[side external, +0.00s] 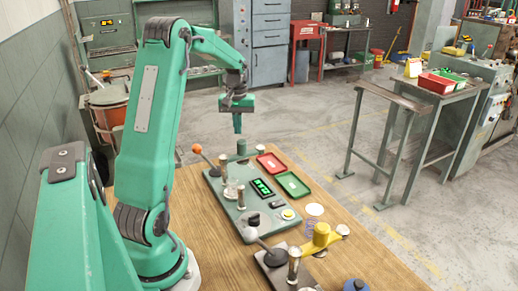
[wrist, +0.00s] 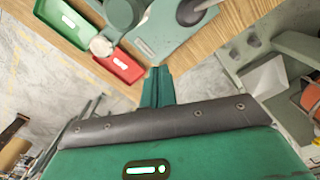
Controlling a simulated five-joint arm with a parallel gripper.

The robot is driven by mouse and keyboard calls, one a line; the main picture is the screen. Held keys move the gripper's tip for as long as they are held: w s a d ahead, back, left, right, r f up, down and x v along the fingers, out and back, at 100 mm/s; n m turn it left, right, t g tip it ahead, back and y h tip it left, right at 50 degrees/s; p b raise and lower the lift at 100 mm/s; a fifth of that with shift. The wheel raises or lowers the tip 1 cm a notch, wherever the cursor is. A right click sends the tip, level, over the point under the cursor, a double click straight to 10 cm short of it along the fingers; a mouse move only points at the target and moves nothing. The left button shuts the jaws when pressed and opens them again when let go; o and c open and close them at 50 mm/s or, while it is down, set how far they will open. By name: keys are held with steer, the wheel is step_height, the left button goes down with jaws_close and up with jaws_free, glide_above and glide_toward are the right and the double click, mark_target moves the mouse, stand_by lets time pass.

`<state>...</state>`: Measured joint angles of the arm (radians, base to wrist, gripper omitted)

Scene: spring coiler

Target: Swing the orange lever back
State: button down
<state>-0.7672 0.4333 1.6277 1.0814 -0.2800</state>
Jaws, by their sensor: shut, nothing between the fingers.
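The orange lever (side external: 197,149) has a round orange knob on a thin rod. It leans up and to the left from the far left part of the coiler's green plate (side external: 227,206). In the wrist view the green plate (wrist: 165,35) carries a dark round mount (wrist: 195,10) with a metal rod; the orange knob is not visible there. My gripper (side external: 238,130) points down above the far end of the plate, over a green post (side external: 241,147), to the right of the knob and apart from it. Its fingers (wrist: 157,75) are together and empty.
A red tray (side external: 271,163) and a green tray (side external: 293,184) lie to the right of the plate. A yellow part (side external: 321,236) is nearer the camera. Air around the knob looks free.

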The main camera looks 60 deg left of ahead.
steer(key=shift+r, duration=2.75)
